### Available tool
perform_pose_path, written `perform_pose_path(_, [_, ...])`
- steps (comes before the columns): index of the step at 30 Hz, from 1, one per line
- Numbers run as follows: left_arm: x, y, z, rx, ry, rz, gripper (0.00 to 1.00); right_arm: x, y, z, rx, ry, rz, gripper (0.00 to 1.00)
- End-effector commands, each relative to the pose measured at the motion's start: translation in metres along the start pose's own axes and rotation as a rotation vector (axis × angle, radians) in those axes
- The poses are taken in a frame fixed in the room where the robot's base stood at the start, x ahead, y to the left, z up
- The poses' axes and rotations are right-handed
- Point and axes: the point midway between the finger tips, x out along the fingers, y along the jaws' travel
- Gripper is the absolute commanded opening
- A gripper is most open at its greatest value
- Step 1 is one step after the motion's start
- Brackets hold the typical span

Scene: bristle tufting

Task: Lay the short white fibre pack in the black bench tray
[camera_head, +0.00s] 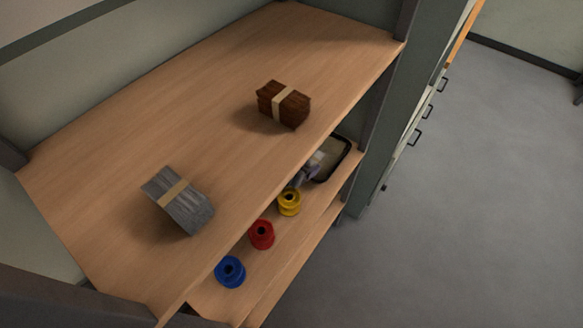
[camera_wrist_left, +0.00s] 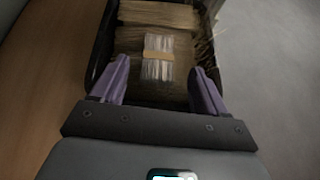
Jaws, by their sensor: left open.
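The short white fibre pack (camera_wrist_left: 158,58), with a tan band, is in the black tray (camera_wrist_left: 97,58) in the left wrist view. It appears to lie on tan fibre bundles (camera_wrist_left: 130,42). My left gripper (camera_wrist_left: 160,66) is open, its purple fingers on either side of the pack with gaps visible. In the head view, the tray (camera_head: 347,150) is on the lower shelf at the right end, partly hidden by the upper shelf. My left gripper (camera_head: 305,177) shows there only in part, at the near side of the tray. My right gripper is in neither view.
A brown banded pack (camera_head: 284,104) and a grey banded pack (camera_head: 178,201) lie on the upper shelf (camera_head: 190,110). Yellow (camera_head: 289,202), red (camera_head: 261,235) and blue (camera_head: 230,271) spools stand on the lower shelf. Open floor lies to the right.

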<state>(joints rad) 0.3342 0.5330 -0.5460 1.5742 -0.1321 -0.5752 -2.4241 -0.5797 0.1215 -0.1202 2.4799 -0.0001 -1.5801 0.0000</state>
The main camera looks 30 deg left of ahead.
Motion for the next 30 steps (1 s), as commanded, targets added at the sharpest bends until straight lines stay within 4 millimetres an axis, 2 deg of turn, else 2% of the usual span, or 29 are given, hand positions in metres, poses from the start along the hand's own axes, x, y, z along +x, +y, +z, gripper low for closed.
perform_pose_path(1, [-0.012,0.001,0.001,0.004,0.000,0.000,0.74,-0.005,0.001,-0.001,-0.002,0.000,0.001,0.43])
perform_pose_path(6, [-0.043,0.001,0.001,0.003,0.001,0.000,0.74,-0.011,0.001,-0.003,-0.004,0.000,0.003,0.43])
perform_pose_path(12, [-0.070,0.001,0.000,0.002,0.001,0.000,0.74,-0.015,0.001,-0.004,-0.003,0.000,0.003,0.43])
perform_pose_path(18, [-0.082,0.000,0.000,0.000,0.001,0.000,0.74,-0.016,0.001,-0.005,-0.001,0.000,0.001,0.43])
perform_pose_path(30, [-0.084,0.000,0.000,-0.001,0.000,0.000,0.74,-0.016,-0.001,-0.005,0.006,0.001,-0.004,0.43])
